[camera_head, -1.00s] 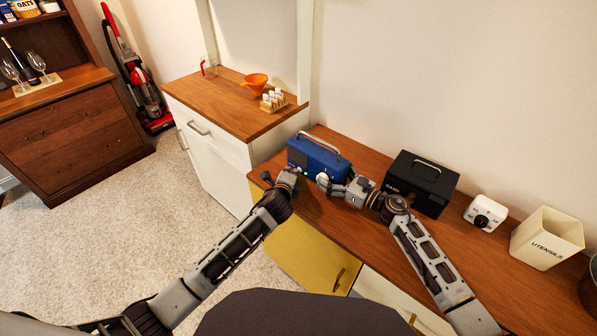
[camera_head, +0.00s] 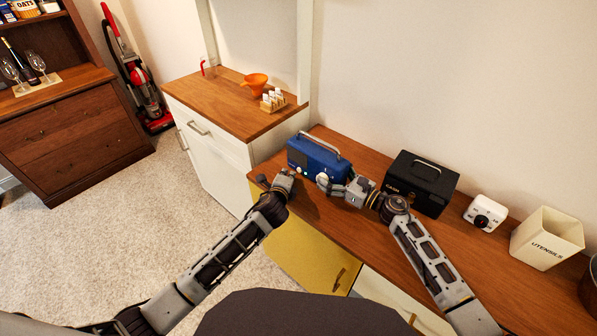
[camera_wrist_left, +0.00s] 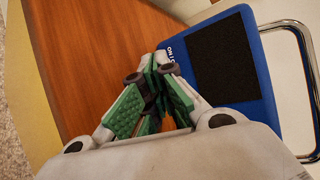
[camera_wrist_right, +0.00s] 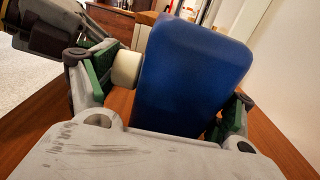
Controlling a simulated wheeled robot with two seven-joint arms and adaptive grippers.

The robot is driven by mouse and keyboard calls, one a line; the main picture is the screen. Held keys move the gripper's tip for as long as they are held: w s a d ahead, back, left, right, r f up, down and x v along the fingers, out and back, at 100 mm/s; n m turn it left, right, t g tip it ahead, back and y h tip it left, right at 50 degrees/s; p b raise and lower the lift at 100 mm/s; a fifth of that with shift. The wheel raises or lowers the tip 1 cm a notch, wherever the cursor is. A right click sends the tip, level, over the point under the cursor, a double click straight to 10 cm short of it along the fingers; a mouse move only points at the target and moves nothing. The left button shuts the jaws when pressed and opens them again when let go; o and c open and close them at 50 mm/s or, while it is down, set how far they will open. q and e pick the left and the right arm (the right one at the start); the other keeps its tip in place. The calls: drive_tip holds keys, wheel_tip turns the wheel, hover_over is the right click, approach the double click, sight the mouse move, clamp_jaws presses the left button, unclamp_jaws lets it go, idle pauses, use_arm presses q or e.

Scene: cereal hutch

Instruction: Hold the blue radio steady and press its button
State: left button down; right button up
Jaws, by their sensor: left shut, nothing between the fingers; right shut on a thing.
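The blue radio (camera_head: 325,161) stands on the wooden counter, its silver handle up. My right gripper (camera_head: 327,180) is shut on the radio's near right end. In the right wrist view the radio (camera_wrist_right: 190,80) fills the space between the fingers, with a white knob (camera_wrist_right: 126,69) beside the left finger. My left gripper (camera_head: 271,183) is shut and empty, in front of the radio's left end and apart from it. In the left wrist view its fingertips (camera_wrist_left: 153,68) are near a partly hidden ON label (camera_wrist_left: 168,50); the button itself is hidden.
A black box (camera_head: 420,183) stands right of the radio, beside my right arm. A white device (camera_head: 485,213) and a utensils holder (camera_head: 546,238) stand farther right. A higher cabinet (camera_head: 235,105) with an orange bowl (camera_head: 255,82) is at the left. The counter front is clear.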

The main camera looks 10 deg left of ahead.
use_arm(q)
drive_tip(key=shift+s+a, duration=0.75)
drive_tip(key=shift+s, duration=0.3)
drive_tip(key=shift+s+a, duration=0.7)
drive_tip(key=shift+s, duration=0.3)
use_arm(e)
drive_tip(key=o, duration=1.4)
drive_tip(key=shift+c, duration=0.2)
drive_tip(key=shift+s+d, duration=0.1)
drive_tip(key=shift+d, duration=0.05)
drive_tip(key=shift+v, duration=5.8)
drive_tip(key=shift+s, duration=0.1)
